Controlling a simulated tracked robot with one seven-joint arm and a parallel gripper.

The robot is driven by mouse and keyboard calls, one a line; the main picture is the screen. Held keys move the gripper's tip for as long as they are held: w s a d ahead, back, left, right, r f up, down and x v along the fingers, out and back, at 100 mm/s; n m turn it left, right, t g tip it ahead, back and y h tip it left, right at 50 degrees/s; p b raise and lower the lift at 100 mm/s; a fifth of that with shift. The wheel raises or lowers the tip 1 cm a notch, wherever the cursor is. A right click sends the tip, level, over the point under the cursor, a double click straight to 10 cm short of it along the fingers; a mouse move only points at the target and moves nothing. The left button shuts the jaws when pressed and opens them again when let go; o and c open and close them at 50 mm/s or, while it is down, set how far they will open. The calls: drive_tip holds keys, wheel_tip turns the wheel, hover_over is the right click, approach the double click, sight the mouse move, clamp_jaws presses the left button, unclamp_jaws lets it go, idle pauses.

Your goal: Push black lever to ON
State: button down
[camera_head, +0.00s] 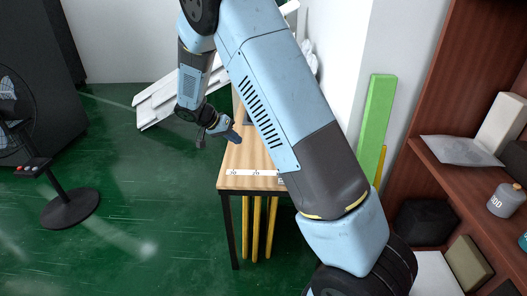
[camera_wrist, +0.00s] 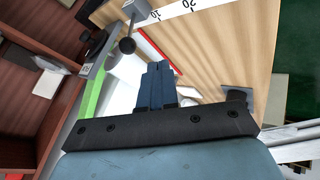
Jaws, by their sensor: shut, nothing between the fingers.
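My gripper (camera_wrist: 157,72) is shut and empty, its two dark blue fingers together in the wrist view. In the head view my gripper (camera_head: 236,136) is over the left side of the wooden table, small and partly turned away. A dark lever-like part with a round black knob (camera_wrist: 127,45) on a short stem shows in the wrist view, up and left of the fingertips, apparently apart from them. In the head view my arm hides much of the table, and I cannot make out the lever there.
The wooden table (camera_head: 248,183) has a white ruler strip (camera_head: 250,173) along its near edge. A green panel (camera_head: 376,125) and a brown shelf (camera_head: 450,115) stand to the right. A black round-base stand (camera_head: 70,208) is at left. Green floor is clear between stand and table.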

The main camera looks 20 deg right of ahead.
drive_tip(key=s+d+f, duration=0.1)
drive_tip(key=d+f, duration=0.5)
drive_tip(key=d, duration=0.3)
drive_tip(key=shift+d+f, duration=0.35)
drive_tip(key=shift+d, duration=0.05)
